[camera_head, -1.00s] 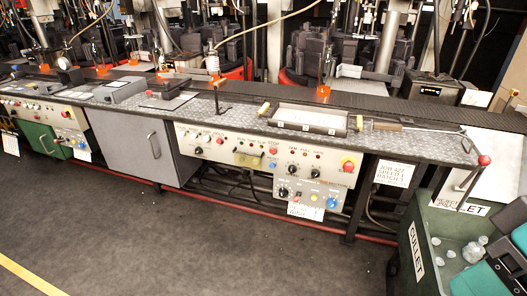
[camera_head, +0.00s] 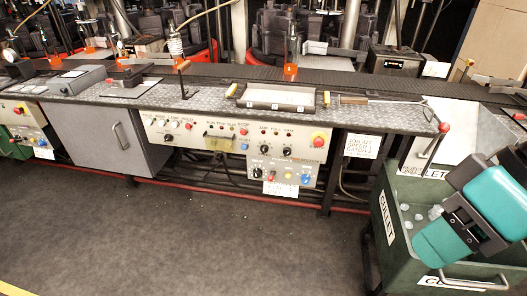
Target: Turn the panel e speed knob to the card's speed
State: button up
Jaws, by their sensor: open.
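A pale control panel (camera_head: 215,133) with lights, switches and black knobs is set in the bench front. A smaller box (camera_head: 284,173) hangs below its right part. It carries a black dial knob (camera_head: 257,173) with marks around it, and small coloured buttons. I cannot read which panel is e, or the dial's pointer. A white card (camera_head: 361,146) hangs right of the panel; its small text seems to read job 427, speed 1. Another small card sits under the box (camera_head: 279,189). My teal and black arm (camera_head: 490,200) shows at the right; my gripper is not visible.
A green cullet bin (camera_head: 392,222) stands at the right, below my arm. A red-knobbed lever (camera_head: 444,128) sticks out at the bench's right end. A grey cabinet (camera_head: 105,137) stands left of the panel. The dark floor (camera_head: 200,235) before the bench is clear.

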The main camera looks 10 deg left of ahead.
aim_at(265, 149)
jog(key=u, duration=2.3)
jog(key=i, duration=2.25)
jog(key=z, duration=3.75)
